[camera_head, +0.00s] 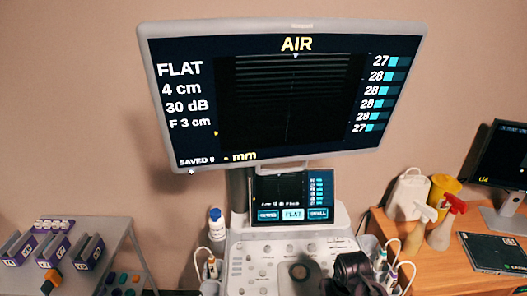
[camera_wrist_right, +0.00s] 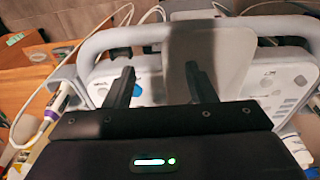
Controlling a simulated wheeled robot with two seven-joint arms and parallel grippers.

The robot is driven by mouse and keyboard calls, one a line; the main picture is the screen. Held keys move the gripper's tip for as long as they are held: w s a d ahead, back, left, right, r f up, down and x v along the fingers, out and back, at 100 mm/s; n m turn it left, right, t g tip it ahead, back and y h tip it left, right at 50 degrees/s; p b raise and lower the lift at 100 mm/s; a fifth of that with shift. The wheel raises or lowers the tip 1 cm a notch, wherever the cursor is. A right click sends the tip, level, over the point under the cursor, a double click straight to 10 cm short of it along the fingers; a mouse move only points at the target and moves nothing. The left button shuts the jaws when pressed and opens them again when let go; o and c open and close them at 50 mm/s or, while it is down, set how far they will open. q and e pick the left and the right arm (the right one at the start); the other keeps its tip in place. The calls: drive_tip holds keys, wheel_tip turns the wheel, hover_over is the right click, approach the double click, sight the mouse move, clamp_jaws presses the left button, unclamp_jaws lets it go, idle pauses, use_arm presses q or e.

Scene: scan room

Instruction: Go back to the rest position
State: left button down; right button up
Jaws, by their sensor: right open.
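My right gripper (camera_wrist_right: 160,68) is open in the right wrist view. Its two dark fingers stand apart with nothing held between them. They point toward the front handle and control panel of the scanner console (camera_wrist_right: 225,60); I cannot tell whether they touch it. In the head view a dark part of my right arm shows at the bottom, in front of the console (camera_head: 265,250). The fingertips are not clear there. My left gripper is in neither view.
A large monitor (camera_head: 290,100) reading "AIR" and "FLAT" stands above a small touch screen (camera_head: 292,200). Probes sit in holders on both console sides. A grey cart (camera_head: 105,235) with purple-based holders stands left. A wooden desk (camera_head: 400,235) with spray bottles (camera_head: 443,225) stands right.

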drive_tip(key=s+r+n+t, duration=0.1)
drive_tip(key=s+r, duration=0.4)
drive_tip(key=s, duration=0.4)
drive_tip(key=s+r+n+t, duration=0.1)
drive_tip(key=s+r, duration=0.4)
drive_tip(key=s, duration=0.4)
wheel_tip(320, 180, down, 33)
drive_tip(key=g+b, duration=0.1)
drive_tip(key=b, duration=0.5)
drive_tip(key=s+d+f+b, duration=0.1)
drive_tip(key=s+f+b, duration=0.1)
drive_tip(key=s+f, duration=0.8)
drive_tip(key=s+d+f+g+b, duration=0.1)
drive_tip(key=s+d+f+b, duration=0.1)
drive_tip(key=s+f, duration=0.9)
wheel_tip(320, 180, down, 5)
drive_tip(key=shift+s+f+b, duration=0.1)
drive_tip(key=shift+s+b, duration=0.05)
drive_tip(key=shift+b, duration=0.3)
drive_tip(key=shift+d, duration=0.15)
drive_tip(key=shift+c, duration=0.4)
